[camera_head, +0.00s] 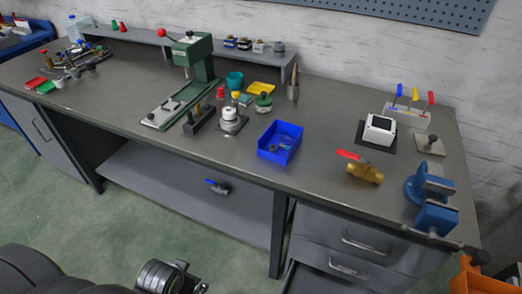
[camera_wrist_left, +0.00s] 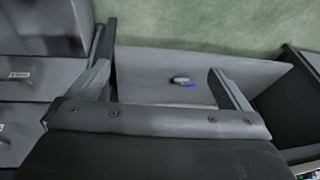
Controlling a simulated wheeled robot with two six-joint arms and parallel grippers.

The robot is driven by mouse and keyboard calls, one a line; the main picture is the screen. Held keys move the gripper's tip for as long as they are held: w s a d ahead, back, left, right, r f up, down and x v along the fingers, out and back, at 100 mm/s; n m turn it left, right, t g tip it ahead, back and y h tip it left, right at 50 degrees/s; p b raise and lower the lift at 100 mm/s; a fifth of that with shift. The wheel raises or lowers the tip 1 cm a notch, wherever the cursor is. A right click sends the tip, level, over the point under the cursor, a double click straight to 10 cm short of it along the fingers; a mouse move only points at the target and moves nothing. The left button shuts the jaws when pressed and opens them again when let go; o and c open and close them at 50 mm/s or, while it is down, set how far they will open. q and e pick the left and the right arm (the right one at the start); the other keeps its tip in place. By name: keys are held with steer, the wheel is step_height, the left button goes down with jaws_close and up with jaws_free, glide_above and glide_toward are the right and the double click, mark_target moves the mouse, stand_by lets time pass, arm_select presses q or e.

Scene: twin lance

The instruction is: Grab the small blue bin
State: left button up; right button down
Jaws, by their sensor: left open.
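The small blue bin (camera_head: 273,156) stands on the workbench near its front edge, around the middle in the head view. It holds a few small grey parts. My left gripper (camera_wrist_left: 162,78) is open in the left wrist view, with its two fingers spread wide and nothing between them. It faces the lower shelf and is well apart from the bin. The bin does not show in the left wrist view. Dark parts of my own arm show at the bottom left of the head view. My right gripper is not in view.
A green press (camera_head: 192,52), a white spool (camera_head: 229,117) and a green round container (camera_head: 264,103) stand left of and behind the bin. A brass valve (camera_head: 365,173) and blue vise (camera_head: 432,200) stand right. A blue-handled valve (camera_head: 218,187) lies on the lower shelf (camera_head: 150,178).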

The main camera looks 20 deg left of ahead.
arm_select(q)
steer(key=w+d+r+m+t+h, duration=0.1)
steer(key=w+d+r+t, duration=0.2)
steer(key=w+r, duration=0.55)
steer(key=w+d+r+t+h, duration=0.1)
steer(key=w+d+r+t, duration=0.25)
steer(key=w+r, duration=0.55)
steer(key=w+d+r+m+t+h, duration=0.1)
steer(key=w+d+r+t, duration=0.2)
steer(key=w+r, duration=0.6)
steer(key=x, duration=0.8)
steer(key=p+x, duration=0.1)
steer(key=x, duration=0.3)
steer(key=shift+w+a+f, duration=0.15)
steer(key=shift+w+f, duration=0.05)
steer(key=shift+f, duration=0.2)
glide_above(279, 150)
steer(key=shift+f+p, duration=0.35)
steer(key=shift+f, duration=0.9)
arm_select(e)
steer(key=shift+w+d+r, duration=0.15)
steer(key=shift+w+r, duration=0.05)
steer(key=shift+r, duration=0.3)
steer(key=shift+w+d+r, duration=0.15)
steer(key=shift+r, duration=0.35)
